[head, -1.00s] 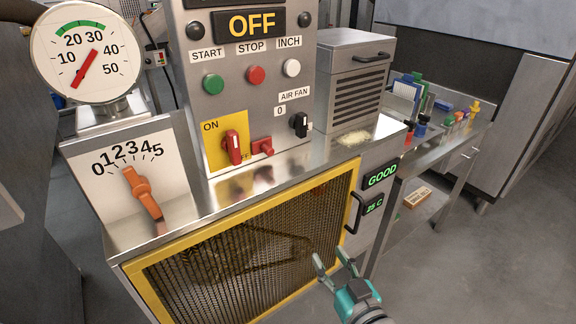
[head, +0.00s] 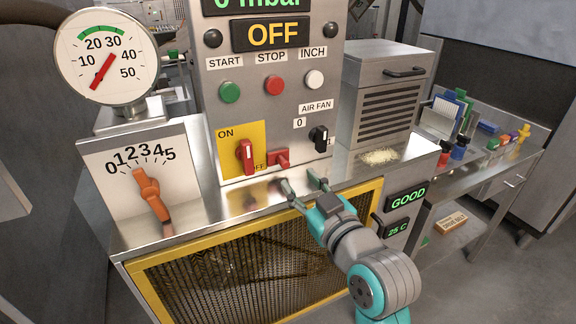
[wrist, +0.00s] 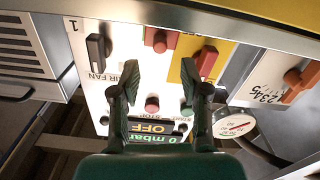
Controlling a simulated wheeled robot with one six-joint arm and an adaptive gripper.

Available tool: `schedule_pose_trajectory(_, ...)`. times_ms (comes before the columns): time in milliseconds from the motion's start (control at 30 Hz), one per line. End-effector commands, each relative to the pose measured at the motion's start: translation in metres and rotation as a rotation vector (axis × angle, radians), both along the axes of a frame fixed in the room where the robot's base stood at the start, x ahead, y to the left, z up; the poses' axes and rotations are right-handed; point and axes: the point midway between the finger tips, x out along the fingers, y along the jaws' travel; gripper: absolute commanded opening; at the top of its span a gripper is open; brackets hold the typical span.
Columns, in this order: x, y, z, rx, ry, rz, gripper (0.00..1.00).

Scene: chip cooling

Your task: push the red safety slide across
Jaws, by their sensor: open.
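The red safety slide (head: 279,159) is a small red block low on the grey control panel (head: 262,115), at the right edge of the yellow ON/OFF plate (head: 228,137). A red rotary handle (head: 246,155) stands upright on that plate, left of the slide. My gripper (head: 301,182) is open and empty, its fingers pointing at the panel, a little below and right of the slide and seemingly apart from it. In the upside-down wrist view the slide (wrist: 160,38) shows beyond the gap between my fingertips (wrist: 160,70), with the red handle (wrist: 206,60) to its right.
A black AIR FAN knob (head: 319,138) is right of the slide. START (head: 229,92), STOP (head: 273,85) and INCH (head: 314,79) buttons are above. An orange lever (head: 150,194) and gauge (head: 106,57) stand left. The steel ledge (head: 225,205) below the panel is mostly clear.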

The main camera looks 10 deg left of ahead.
Motion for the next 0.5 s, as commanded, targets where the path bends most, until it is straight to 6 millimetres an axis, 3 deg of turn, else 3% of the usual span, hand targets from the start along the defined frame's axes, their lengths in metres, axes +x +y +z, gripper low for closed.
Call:
schedule_pose_trajectory(300, 0.044, 0.030, 0.000, 0.000, 0.000, 0.000, 0.45)
schedule_pose_trajectory(500, 0.057, 0.038, 0.000, 0.001, -0.001, -0.001, 0.45)
